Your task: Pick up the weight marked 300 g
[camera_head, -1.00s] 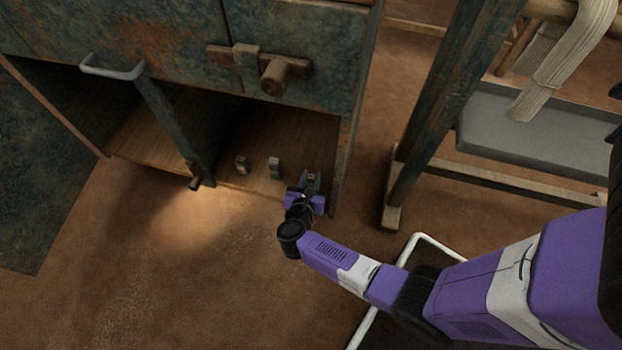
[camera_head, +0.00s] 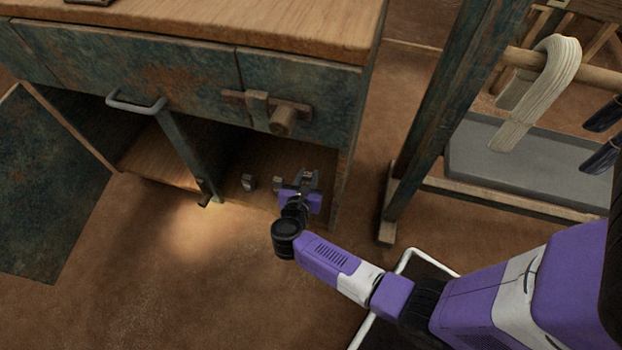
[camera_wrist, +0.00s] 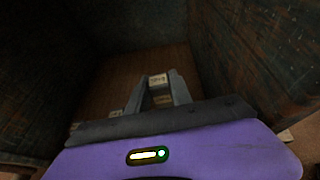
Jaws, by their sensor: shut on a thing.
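My gripper (camera_head: 308,181) reaches into the low open compartment of the cabinet and is shut on a small metal weight (camera_wrist: 158,80). In the wrist view, the held weight shows a pale label between the fingers, but its marking is too small to read. A second weight (camera_head: 277,183) sits just left of my gripper, partly hidden by it. A third weight (camera_head: 248,182) stands farther left on the compartment's wooden floor. I cannot read which weight is marked 300 g.
The cabinet's right side wall (camera_wrist: 245,50) is close to my gripper. A drawer front with a wooden latch (camera_head: 283,121) hangs above. A dark loom post (camera_head: 450,120) and grey trough (camera_head: 480,165) are to the right.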

